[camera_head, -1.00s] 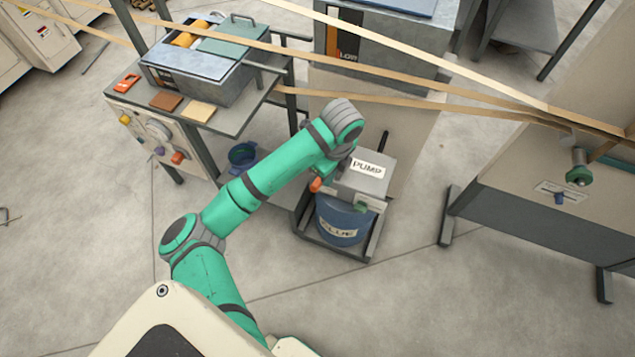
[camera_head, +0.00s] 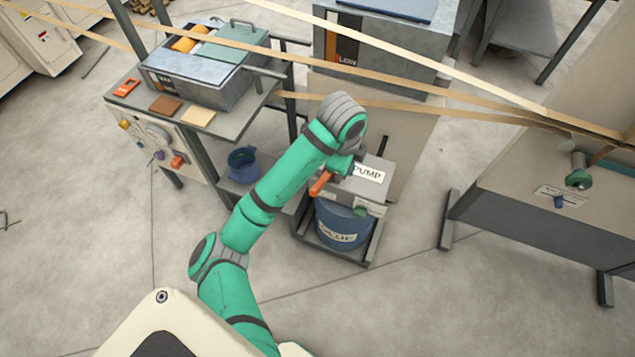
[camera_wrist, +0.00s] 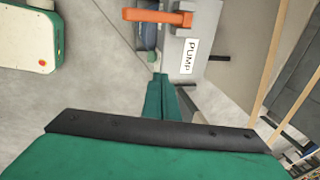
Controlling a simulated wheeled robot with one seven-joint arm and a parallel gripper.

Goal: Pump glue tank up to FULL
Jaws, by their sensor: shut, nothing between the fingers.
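The glue tank (camera_head: 338,222) is a blue drum in a dark frame, its label partly readable. A grey pump box (camera_head: 378,190) marked PUMP sits on top of it. The orange pump handle (camera_head: 321,184) shows at the left of the box, beside my wrist. In the wrist view the handle (camera_wrist: 157,15) spans the top of the picture, next to the PUMP label (camera_wrist: 190,56). My gripper (camera_wrist: 162,82) is shut and empty, its fingertips below the handle in that picture and apart from it. In the head view my wrist mostly hides the gripper.
A bench with a grey bin (camera_head: 200,75) and a knob panel (camera_head: 155,135) stands at left. A blue bowl (camera_head: 242,163) lies below it. A cabinet (camera_head: 385,50) with a partly hidden label reading LOW stands behind. Paper strips (camera_head: 400,82) cross above. The front floor is clear.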

